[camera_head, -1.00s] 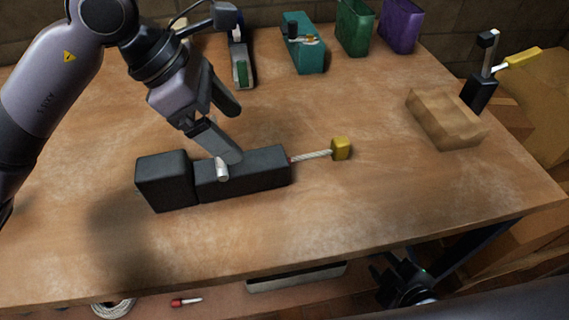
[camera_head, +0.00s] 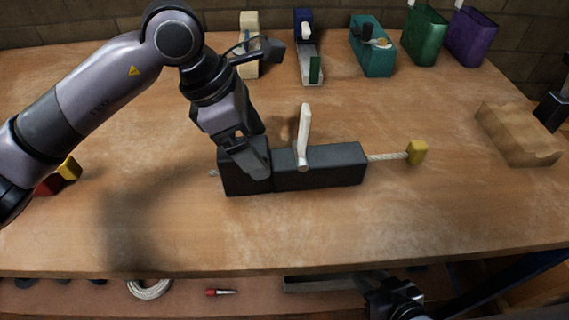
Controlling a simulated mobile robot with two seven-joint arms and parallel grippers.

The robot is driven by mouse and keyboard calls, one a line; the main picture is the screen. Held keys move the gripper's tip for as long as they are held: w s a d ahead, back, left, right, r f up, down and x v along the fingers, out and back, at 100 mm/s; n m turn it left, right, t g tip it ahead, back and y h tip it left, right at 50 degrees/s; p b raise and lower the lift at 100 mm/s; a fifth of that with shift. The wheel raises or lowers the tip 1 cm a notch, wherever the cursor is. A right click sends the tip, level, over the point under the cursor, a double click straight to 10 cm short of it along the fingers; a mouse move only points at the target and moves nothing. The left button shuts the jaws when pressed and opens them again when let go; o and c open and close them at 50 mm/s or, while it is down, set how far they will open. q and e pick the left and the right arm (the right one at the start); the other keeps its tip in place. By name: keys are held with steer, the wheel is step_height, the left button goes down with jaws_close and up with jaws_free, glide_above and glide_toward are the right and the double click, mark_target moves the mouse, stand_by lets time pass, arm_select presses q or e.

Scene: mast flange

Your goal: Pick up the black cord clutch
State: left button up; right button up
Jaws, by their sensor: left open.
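The black cord clutch (camera_head: 325,165) lies on the wooden table, a long black block with a white lever (camera_head: 303,137) standing up from it. A light cord runs out of its right end to a yellow stopper (camera_head: 417,152), and a bit of cord shows at its left end. My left gripper (camera_head: 254,166) is open, pointing down at the block's left part, with its fingers overlapping it. Whether the fingers straddle or touch it, I cannot tell. My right gripper (camera_head: 394,298) is low at the bottom edge, below the table front, its fingers unclear.
Cream, blue, teal (camera_head: 373,50), green (camera_head: 424,36) and purple (camera_head: 468,38) items stand along the back. A tan block (camera_head: 517,134) is at the right. A red and yellow item (camera_head: 62,176) sits by my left arm. A lower shelf holds a white coil (camera_head: 150,289). The table's front is clear.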

arm_select(q)
steer(key=x, duration=0.3)
steer(key=shift+f, duration=0.35)
steer(key=shift+r, duration=0.1)
steer(key=c, duration=1.5)
step_height(320, 180, up, 20)
steer(key=shift+p, duration=0.55)
